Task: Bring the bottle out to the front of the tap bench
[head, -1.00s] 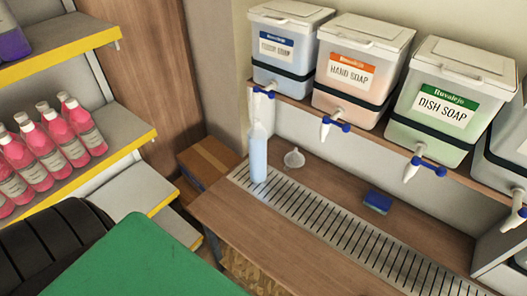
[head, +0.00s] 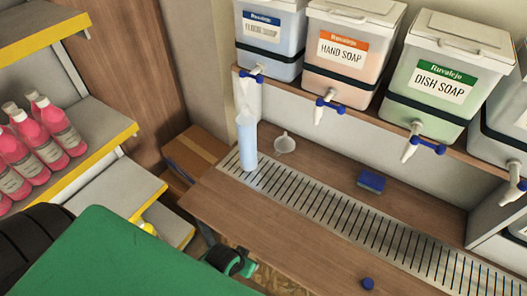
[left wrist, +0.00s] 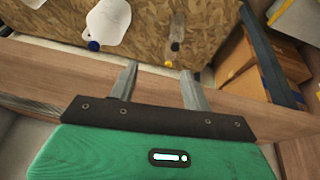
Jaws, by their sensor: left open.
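The bottle (head: 247,142), tall and pale blue, stands upright at the left end of the slotted drip tray, below the leftmost tap. The tap bench (head: 300,240) is a brown wooden top with its front edge towards me. In the left wrist view my left gripper (left wrist: 156,72) is open, with nothing between its two grey fingers; the bench's brown edge lies behind them and a wood-chip board beyond. The bottle does not show in that view. In the head view, a dark and green part low by the bench's front may be mine. My right gripper is not in view.
A clear funnel (head: 284,143) stands right of the bottle, and a blue sponge (head: 371,181) lies behind the tray. A small blue cap (head: 367,284) is near the front edge. The bench's front-left is clear.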

